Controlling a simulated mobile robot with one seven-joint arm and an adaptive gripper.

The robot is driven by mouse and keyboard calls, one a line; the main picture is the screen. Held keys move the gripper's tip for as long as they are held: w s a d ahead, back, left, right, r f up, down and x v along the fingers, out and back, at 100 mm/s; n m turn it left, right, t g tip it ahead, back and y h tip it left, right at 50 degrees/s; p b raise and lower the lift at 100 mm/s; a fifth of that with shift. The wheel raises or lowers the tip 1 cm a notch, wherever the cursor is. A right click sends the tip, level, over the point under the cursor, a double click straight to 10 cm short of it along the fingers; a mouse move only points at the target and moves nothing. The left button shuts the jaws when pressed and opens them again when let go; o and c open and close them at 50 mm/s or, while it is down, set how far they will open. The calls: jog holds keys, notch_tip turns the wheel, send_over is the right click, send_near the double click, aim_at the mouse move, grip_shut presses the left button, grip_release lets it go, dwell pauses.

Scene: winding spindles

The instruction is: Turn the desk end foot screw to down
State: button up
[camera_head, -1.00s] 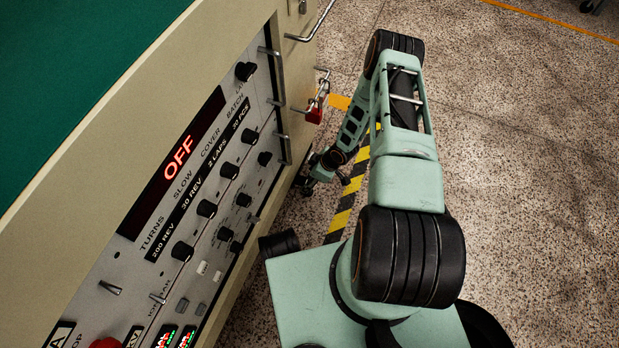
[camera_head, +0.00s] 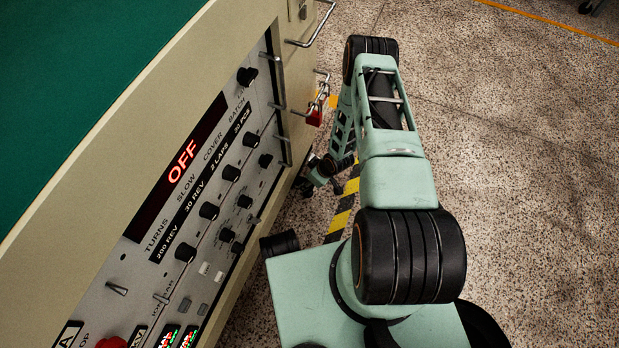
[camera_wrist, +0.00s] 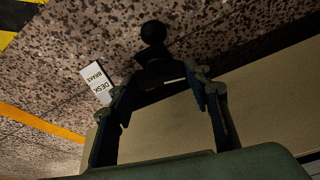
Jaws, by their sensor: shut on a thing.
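In the wrist view, my gripper (camera_wrist: 160,88) is shut on a dark part with a round black knob (camera_wrist: 153,33) standing out beyond the fingertips. I take this part for the desk end foot screw; its shape is mostly lost in shadow. In the head view, my gripper (camera_head: 319,172) is low beside the desk's base, and the fingers are too small there to show the grip. The screw cannot be made out in that view.
The cream desk (camera_head: 105,115) with its control panel (camera_head: 195,215) stands on the left; its display reads "OFF". Metal handles (camera_head: 313,30) and a red padlock (camera_head: 315,117) stick out from its side. Striped floor tape (camera_head: 341,220) runs beside it. Speckled floor on the right is clear.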

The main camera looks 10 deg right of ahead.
jog(key=m+h, duration=0.1)
jog(key=m, duration=0.1)
jog(key=m+t+h, duration=0.1)
jog(key=m, duration=0.2)
jog(key=shift+s+a+m, duration=0.1)
jog(key=shift+a+m, duration=0.05)
jog(key=shift+m, duration=0.15)
jog(key=shift+m+h, duration=0.7)
jog(key=shift+m, duration=1.1)
jog(key=o, duration=1.2)
jog(key=shift+c, duration=0.2)
jog(key=shift+a, duration=0.1)
jog(key=v, duration=0.8)
jog(key=shift+c, duration=0.3)
